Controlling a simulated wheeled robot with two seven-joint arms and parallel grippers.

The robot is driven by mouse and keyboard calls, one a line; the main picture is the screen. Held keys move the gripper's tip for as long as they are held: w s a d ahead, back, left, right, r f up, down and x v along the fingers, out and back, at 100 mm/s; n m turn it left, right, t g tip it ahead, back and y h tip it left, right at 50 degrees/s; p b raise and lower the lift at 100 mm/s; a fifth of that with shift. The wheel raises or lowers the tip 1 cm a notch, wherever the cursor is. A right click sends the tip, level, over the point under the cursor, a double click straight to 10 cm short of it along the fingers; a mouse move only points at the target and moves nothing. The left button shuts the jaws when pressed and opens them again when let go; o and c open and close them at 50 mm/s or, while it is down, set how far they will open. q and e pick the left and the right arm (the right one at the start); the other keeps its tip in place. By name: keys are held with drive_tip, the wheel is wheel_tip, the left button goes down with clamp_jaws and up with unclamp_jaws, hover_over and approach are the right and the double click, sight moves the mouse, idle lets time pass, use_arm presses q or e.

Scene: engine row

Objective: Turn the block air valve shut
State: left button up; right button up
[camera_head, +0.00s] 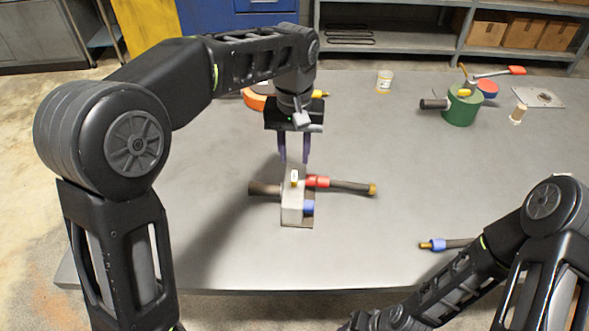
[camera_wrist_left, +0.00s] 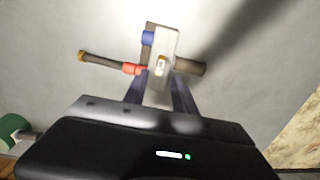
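A grey metal block (camera_head: 291,208) lies on the table in the middle of the head view, with a blue fitting (camera_head: 308,208) at its near right. A small valve piece with a white top and brass-yellow base (camera_head: 294,178) sits on the block; it also shows in the left wrist view (camera_wrist_left: 161,62). My left gripper (camera_head: 294,158) points down over the block's far end. Its two purple fingers are apart, one toward each side of the block, with no clear grip on anything. Whether they touch the block is hidden. My right gripper is out of view.
A red-collared hose (camera_head: 345,185) sticks out right of the block, a dark brown stub (camera_head: 264,188) left. A green canister (camera_head: 462,107) with a red-handled lever stands at back right. A blue-tipped hose (camera_head: 440,244) lies near my right arm. Table between is clear.

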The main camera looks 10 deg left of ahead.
sight(294, 176)
use_arm(q)
wheel_tip(294, 176, down, 7)
drive_tip(key=shift+r+p, duration=0.2)
drive_tip(key=shift+p, duration=0.2)
drive_tip(key=shift+c, duration=0.5)
clamp_jaws()
